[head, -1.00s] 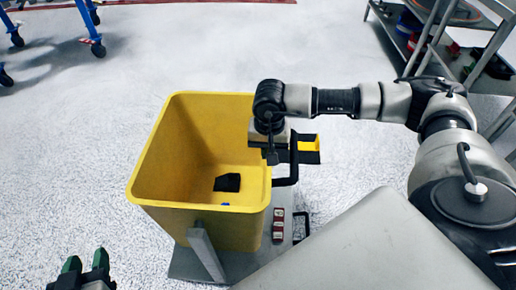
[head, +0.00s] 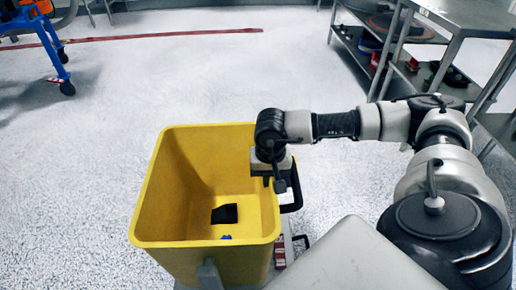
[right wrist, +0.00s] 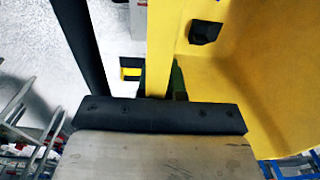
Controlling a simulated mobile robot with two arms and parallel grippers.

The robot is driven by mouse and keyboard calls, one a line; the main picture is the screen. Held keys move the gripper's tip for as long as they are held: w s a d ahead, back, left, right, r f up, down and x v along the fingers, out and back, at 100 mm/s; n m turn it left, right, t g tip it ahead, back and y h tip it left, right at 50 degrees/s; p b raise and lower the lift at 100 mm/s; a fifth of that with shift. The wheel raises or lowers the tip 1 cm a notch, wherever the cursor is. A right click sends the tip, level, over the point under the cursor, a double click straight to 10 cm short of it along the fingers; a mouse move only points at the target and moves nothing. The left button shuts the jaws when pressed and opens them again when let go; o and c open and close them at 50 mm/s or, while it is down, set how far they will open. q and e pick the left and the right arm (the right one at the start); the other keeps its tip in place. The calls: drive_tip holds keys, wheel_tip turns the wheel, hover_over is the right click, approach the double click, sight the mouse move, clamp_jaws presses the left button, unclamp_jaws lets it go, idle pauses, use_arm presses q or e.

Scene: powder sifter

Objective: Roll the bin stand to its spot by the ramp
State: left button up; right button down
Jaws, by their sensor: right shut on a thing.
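The yellow bin (head: 165,190) stands on its stand in the lower middle of the head view, upright, with a black piece and a bit of blue inside. Only a grey post (head: 208,272) of the stand and part of its right side show. My right gripper (head: 278,183) is at the bin's right rim, next to the black handle (head: 296,190). My left gripper is out of view. I cannot make out a ramp.
A blue wheeled frame (head: 62,60) stands at the upper left. Metal shelving (head: 440,50) stands at the upper right. A red floor line (head: 150,36) crosses the back. Open speckled floor lies between. A small yellow and black thing (right wrist: 130,68) shows in the right wrist view.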

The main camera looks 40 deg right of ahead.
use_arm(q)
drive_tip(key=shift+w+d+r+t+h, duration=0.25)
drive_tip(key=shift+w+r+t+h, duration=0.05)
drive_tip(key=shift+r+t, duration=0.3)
use_arm(e)
drive_tip(key=s+d, duration=0.8)
drive_tip(key=d, duration=0.3)
drive_tip(key=shift+s+d+f, duration=0.15)
drive_tip(key=shift+s+d, duration=0.05)
drive_tip(key=c, duration=1.2)
unclamp_jaws()
drive_tip(key=shift+w, duration=0.15)
wheel_tip(320, 180, up, 12)
